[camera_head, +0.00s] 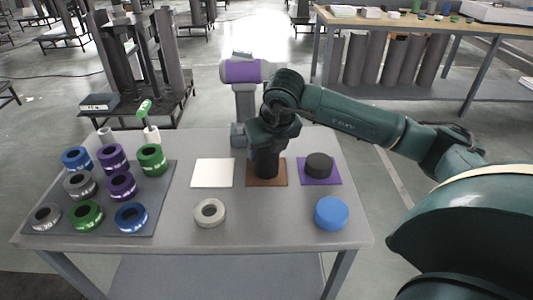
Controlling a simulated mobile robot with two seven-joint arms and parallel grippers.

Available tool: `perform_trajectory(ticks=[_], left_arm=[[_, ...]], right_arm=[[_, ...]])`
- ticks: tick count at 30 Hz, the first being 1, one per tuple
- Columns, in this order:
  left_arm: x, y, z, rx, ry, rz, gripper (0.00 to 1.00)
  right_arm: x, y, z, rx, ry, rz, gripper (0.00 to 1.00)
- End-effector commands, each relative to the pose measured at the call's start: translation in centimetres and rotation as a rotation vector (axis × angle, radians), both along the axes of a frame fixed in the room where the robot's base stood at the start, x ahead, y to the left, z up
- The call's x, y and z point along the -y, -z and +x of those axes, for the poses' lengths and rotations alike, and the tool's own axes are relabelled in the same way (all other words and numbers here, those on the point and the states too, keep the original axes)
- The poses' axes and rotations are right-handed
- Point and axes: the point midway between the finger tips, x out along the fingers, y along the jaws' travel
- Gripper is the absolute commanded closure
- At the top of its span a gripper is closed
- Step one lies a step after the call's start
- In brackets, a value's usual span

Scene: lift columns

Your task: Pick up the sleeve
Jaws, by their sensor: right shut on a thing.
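My right gripper (267,148) reaches in from the right and points down over the brown square (281,180) in the middle of the table. It is shut on a dark upright cylinder, which looks like the sleeve (266,167). The gripper hides the top of the sleeve. The sleeve's lower end is at the brown square; I cannot tell whether it touches it. My left gripper is not in view.
A white square (212,173) lies left of the sleeve and a purple square with a black cylinder (319,163) right. A grey ring (209,213) and blue disc (331,213) lie in front. A grey mat (60,218) holds several coloured rings. A grey stand with purple cylinder (242,71) rises behind.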

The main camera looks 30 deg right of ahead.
Motion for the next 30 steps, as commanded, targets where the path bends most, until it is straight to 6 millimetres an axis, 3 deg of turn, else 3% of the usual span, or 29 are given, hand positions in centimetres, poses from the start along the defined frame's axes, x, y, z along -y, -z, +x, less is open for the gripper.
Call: perform_trajectory(ticks=[5,18,30], left_arm=[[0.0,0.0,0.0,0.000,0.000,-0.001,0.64],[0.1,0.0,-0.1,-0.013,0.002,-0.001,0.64],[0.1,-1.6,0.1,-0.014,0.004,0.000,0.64]], right_arm=[[0.0,-1.1,0.1,0.007,0.000,0.001,0.96],[0.0,-8.8,0.1,0.007,0.001,0.001,0.96],[0.0,-12.5,0.1,0.005,0.001,0.001,0.96]])
